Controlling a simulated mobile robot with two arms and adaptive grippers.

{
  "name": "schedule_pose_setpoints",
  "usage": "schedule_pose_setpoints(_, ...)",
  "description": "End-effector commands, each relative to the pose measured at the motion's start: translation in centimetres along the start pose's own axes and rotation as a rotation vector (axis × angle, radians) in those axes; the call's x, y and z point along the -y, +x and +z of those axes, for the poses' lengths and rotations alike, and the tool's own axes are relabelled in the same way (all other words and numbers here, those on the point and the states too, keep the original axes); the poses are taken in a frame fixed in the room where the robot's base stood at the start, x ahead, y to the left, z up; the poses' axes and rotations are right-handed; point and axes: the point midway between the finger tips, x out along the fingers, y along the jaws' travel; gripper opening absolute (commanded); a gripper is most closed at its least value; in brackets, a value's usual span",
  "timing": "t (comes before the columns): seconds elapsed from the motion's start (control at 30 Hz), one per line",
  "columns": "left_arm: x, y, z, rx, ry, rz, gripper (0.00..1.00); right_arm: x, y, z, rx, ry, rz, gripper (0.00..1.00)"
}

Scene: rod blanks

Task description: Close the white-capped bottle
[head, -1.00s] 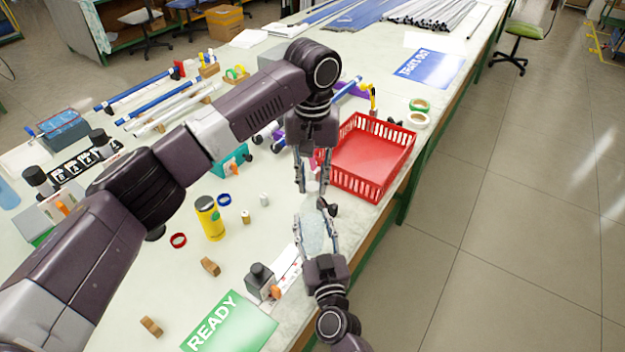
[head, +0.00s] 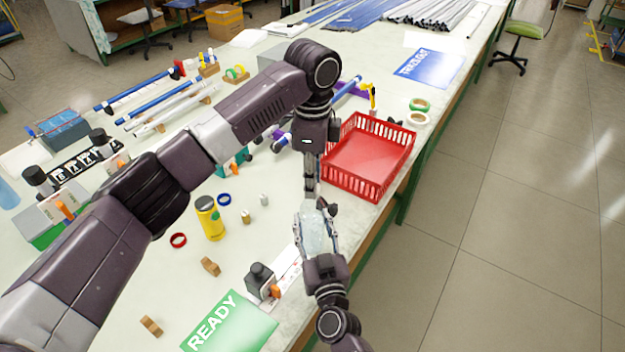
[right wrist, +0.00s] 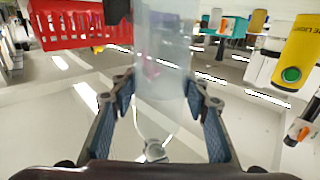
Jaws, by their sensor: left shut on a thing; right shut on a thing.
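A translucent, pale bottle (head: 315,233) is held upright or nearly so by my right gripper (head: 316,236), whose fingers are on both sides of it. In the right wrist view the bottle (right wrist: 165,50) stands between the two blue-padded fingers. My left gripper (head: 310,196) points down from above at the top of the bottle, its fingers seen edge-on. It is shut on the white cap, which its fingertips mostly hide. The cap is at the bottle's mouth; I cannot tell how far it is seated.
A red basket (head: 368,160) stands close behind and right of the grippers. The green READY sign (head: 230,322) lies in front.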

Motion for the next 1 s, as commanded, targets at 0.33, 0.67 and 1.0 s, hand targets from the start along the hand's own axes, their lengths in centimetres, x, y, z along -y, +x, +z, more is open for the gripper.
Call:
schedule_pose_setpoints(0.33,0.04,0.03,0.03,0.001,0.543,-0.001,0.00,-0.01,-0.02,0.03,0.000,0.000,0.000,0.00)
schedule_pose_setpoints(0.67,0.04,0.02,0.02,0.000,0.528,-0.001,0.41,0.00,-0.02,0.03,0.000,0.000,0.000,0.00)
schedule_pose_setpoints(1.0,0.04,-0.28,0.00,0.000,0.527,-0.001,0.42,0.00,-0.02,0.03,0.001,0.000,0.000,0.00)
